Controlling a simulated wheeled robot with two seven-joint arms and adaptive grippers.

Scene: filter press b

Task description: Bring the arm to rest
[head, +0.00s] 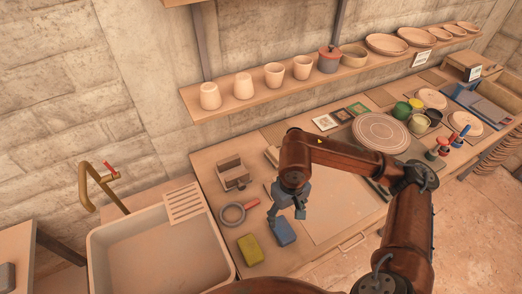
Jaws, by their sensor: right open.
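My right arm (408,230), rust-brown, comes in from the lower right. It bends at the elbow over the workbench and reaches left. Its blue-grey gripper (286,213) points down over the left part of the bench. The gripper is open, with nothing seen between its fingers. My left gripper is not in view.
A pale board (325,212) lies on the bench, with a ring-shaped tool (234,214), a yellow-green block (250,249) and a wooden box (232,174) to its left. The sink (150,245) is farther left. A round disc (381,132) and pots stand right. A shelf (225,107) holds pottery above.

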